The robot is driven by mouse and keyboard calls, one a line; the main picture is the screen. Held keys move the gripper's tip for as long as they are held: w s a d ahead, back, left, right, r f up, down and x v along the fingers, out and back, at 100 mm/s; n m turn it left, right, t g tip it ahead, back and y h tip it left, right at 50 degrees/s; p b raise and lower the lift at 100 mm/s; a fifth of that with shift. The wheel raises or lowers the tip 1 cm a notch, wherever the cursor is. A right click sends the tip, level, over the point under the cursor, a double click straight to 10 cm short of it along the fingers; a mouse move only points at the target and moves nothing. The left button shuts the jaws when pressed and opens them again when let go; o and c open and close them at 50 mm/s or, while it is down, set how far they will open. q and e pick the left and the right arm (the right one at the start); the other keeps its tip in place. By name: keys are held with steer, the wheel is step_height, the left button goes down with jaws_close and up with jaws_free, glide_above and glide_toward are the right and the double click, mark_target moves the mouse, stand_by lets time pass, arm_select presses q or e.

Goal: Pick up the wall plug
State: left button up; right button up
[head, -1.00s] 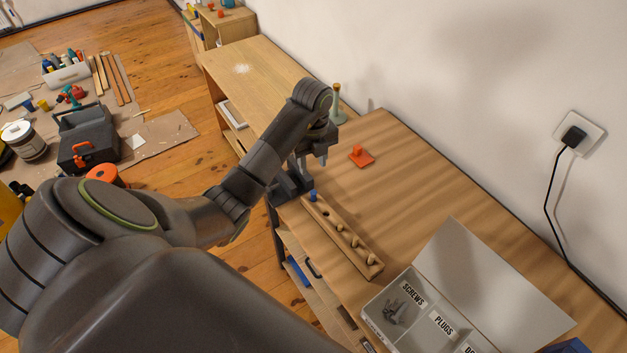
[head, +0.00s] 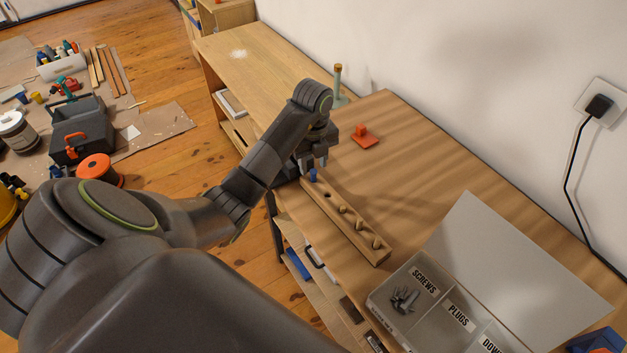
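A small blue plug (head: 313,175), which looks like the wall plug, stands upright at the far end of a wooden strip with holes (head: 345,222). The strip lies on the workbench near its left edge, and several wooden pegs stand along it. My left gripper (head: 315,167) points down just above and behind the blue plug, with its two fingers apart and nothing seen between them. I cannot tell whether the fingertips touch the plug. My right gripper is not in view.
An open sorting box (head: 405,337) with labelled compartments, screws in one, stands at the bench's near end. A black power plug (head: 599,107) sits in the wall. The bench's middle is clear.

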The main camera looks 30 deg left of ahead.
mark_target(314, 171)
arm_select(q)
steer(key=shift+f+p, duration=0.55)
steer(key=shift+f, duration=1.3)
steer(key=shift+w, duration=0.1)
jaws_close()
